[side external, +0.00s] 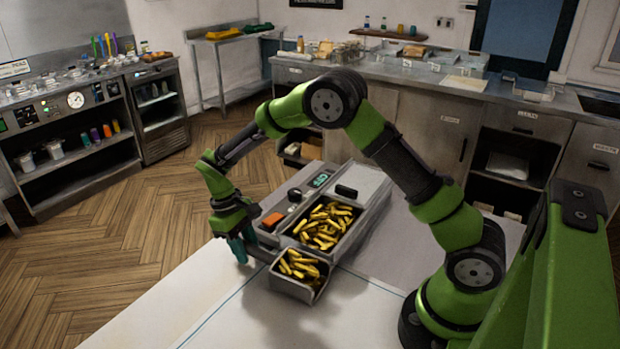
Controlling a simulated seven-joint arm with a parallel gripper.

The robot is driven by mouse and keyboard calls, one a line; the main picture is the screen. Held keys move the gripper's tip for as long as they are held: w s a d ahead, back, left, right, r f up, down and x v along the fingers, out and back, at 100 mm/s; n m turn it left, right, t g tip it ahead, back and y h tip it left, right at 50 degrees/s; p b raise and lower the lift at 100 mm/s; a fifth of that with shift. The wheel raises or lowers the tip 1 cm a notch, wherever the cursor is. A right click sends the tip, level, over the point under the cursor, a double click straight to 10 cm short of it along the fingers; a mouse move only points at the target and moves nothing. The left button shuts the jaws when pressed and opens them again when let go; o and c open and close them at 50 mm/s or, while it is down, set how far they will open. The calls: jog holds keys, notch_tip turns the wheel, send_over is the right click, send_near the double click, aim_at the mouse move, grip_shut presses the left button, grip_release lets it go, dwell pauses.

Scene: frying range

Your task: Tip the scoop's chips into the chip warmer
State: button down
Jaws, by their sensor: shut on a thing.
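The chip warmer (365,228) is a grey metal unit on the white worktop, with a small display and an orange switch. Its open bin holds yellow chips (325,222). The scoop (291,289) is a small square metal tray full of chips (302,268), close against the warmer's near end. It looks roughly level. I cannot tell whether it touches the warmer. My gripper (240,251) points down left of the scoop and is shut on its handle, which the fingers partly hide.
White worktop (190,300) is clear in front and to the left. My arm arches over the warmer from the right. A steel counter (440,80) with trays stands behind, and shelves with bottles (75,165) stand at the left, beyond the wooden floor.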

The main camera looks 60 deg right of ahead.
jog(key=shift+r, duration=2.4)
jog(key=shift+r, duration=0.15)
notch_tip(320, 180, up, 11)
jog(key=w+d+n+h, duration=0.1)
jog(key=w+d+n, duration=0.4)
jog(key=w+d, duration=0.15)
notch_tip(320, 180, down, 4)
jog(key=s+d+r+t+y, duration=0.3)
jog(key=s+d+r+t, duration=0.1)
jog(key=s+r+t, duration=0.3)
jog(key=shift+s+d+r+t+y, duration=0.2)
jog(key=shift+d+r+t+y, duration=0.2)
jog(key=shift+r, duration=0.3)
